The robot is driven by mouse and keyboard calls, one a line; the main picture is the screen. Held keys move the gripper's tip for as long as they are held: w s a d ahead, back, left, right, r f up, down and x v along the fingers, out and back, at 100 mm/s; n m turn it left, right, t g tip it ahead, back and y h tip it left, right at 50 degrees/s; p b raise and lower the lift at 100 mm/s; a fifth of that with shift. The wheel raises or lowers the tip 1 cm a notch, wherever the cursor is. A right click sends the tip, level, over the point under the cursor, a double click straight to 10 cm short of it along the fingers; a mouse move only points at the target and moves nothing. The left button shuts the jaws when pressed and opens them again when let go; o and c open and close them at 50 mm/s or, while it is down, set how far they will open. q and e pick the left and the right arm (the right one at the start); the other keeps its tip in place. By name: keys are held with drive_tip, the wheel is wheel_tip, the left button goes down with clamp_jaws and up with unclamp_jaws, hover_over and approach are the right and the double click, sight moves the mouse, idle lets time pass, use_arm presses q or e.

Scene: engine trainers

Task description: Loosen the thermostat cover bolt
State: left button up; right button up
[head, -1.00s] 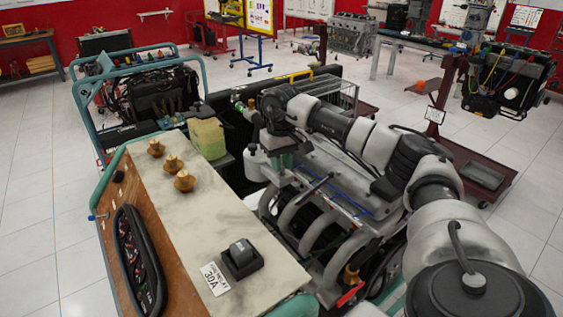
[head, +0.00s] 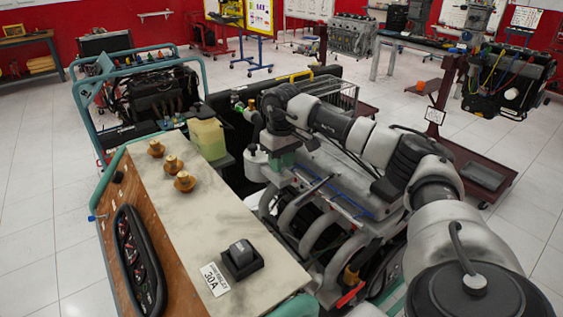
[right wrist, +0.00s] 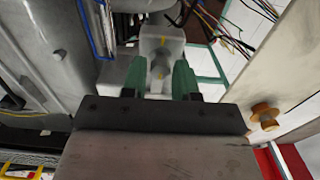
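My right gripper (head: 284,162) points down over the far end of the grey engine (head: 340,192), with my arm reaching in from the right. In the right wrist view its two green fingers (right wrist: 159,80) stand apart. A pale grey engine part (right wrist: 160,46) with a small yellow mark shows between and beyond the fingertips. I cannot tell whether the fingers touch it. The thermostat cover bolt cannot be clearly picked out; the gripper and wrist hide much of that spot in the head view. My left gripper is not in view.
A bench panel (head: 205,225) left of the engine carries several brass fittings (head: 184,181) and a black relay block (head: 241,258). A yellowish reservoir (head: 207,138) and a white bottle (head: 255,161) stand close to my gripper. Loose wires (right wrist: 215,25) show beyond the fingers.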

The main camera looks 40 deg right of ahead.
drive_tip(key=shift+o, duration=1.3)
wheel_tip(320, 180, up, 11)
drive_tip(key=b, duration=0.1)
drive_tip(key=shift+f+b, duration=0.15)
drive_tip(key=shift+b, duration=0.25)
drive_tip(key=shift+s+f, duration=0.1)
